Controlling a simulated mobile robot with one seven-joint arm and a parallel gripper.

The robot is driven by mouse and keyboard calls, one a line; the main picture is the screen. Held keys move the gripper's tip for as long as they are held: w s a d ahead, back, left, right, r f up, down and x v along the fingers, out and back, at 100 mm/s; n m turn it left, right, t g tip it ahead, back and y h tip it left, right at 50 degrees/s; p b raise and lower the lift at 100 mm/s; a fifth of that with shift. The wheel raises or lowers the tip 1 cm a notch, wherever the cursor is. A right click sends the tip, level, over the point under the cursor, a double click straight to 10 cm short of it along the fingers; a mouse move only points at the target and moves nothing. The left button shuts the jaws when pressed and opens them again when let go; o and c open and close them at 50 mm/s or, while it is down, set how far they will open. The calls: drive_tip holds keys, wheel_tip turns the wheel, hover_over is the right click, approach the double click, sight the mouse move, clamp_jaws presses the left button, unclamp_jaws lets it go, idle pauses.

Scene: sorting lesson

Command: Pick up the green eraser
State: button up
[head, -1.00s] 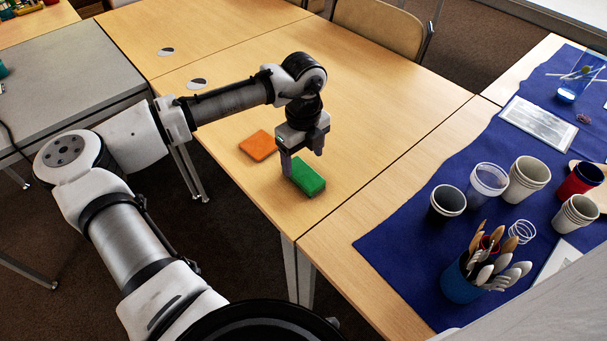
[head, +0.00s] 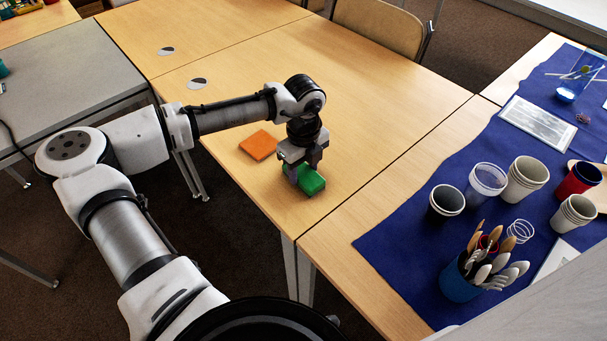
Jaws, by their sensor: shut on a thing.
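The green eraser (head: 312,183) is a small green block on the light wooden table, near its front edge. My gripper (head: 303,176) points down over it and is shut on it, with a finger on its near left side. The gripper hides the eraser's back left part. I cannot tell whether the eraser touches the table or is just off it.
An orange block (head: 258,145) lies on the table (head: 370,100) to the left of my gripper. At the right, a blue cloth (head: 400,245) bears several cups and a blue holder (head: 460,284) of utensils. The table behind the gripper is clear.

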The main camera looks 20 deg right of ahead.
sight(304, 172)
wheel_tip(304, 172, up, 20)
drive_tip(key=shift+b, duration=0.35)
drive_tip(key=o, duration=0.4)
drive_tip(key=c, duration=0.3)
